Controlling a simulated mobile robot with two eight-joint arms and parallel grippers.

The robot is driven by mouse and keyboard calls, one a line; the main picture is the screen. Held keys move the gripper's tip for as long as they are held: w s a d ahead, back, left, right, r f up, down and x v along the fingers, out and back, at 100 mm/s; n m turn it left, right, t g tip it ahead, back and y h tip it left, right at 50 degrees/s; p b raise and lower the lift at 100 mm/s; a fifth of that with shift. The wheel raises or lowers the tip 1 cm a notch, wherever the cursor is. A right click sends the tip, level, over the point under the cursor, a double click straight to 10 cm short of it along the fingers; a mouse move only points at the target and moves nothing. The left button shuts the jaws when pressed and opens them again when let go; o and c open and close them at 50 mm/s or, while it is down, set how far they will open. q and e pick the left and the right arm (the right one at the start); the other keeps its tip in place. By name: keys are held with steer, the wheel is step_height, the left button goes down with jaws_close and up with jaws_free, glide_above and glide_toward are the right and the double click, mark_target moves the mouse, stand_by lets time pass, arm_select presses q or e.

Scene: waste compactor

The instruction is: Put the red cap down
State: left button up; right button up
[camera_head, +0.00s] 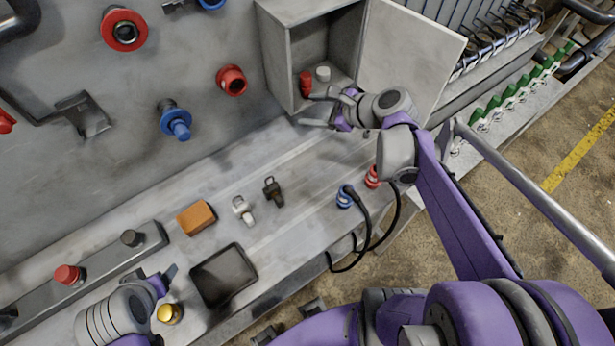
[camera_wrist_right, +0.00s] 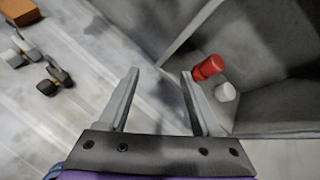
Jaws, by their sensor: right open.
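A small red cylinder, which looks like the red cap (camera_head: 306,84), stands inside the open grey cabinet (camera_head: 290,62) near its front left edge. It also shows in the right wrist view (camera_wrist_right: 208,68), beyond the right fingertip. My right gripper (camera_head: 316,112) is just in front of the cabinet opening, below the red cap and apart from it. Its fingers are spread with nothing between them (camera_wrist_right: 160,76). My left gripper (camera_head: 168,276) is at the lower left above the bench, partly hidden by its own wrist; its opening is not clear.
A white cap (camera_head: 322,73) stands beside the red one. The cabinet door (camera_head: 408,55) is swung open to the right. An orange block (camera_head: 196,217), a dark tray (camera_head: 223,275), small clamps (camera_head: 273,191) and cabled connectors (camera_head: 346,196) are on the bench. The bench before the cabinet is mostly clear.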

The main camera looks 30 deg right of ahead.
steer(key=s+a+f+n+g+h, duration=0.2)
steer(key=s+a+f+n, duration=0.2)
steer(key=n, duration=0.9)
steer(key=s+a+f+n+g+h, duration=0.2)
steer(key=s+a+f+n, duration=0.2)
steer(key=s+a+n, duration=0.3)
steer(key=shift+s+f+n+g, duration=0.4)
steer(key=shift+s+n, duration=1.5)
steer(key=shift+n, duration=1.5)
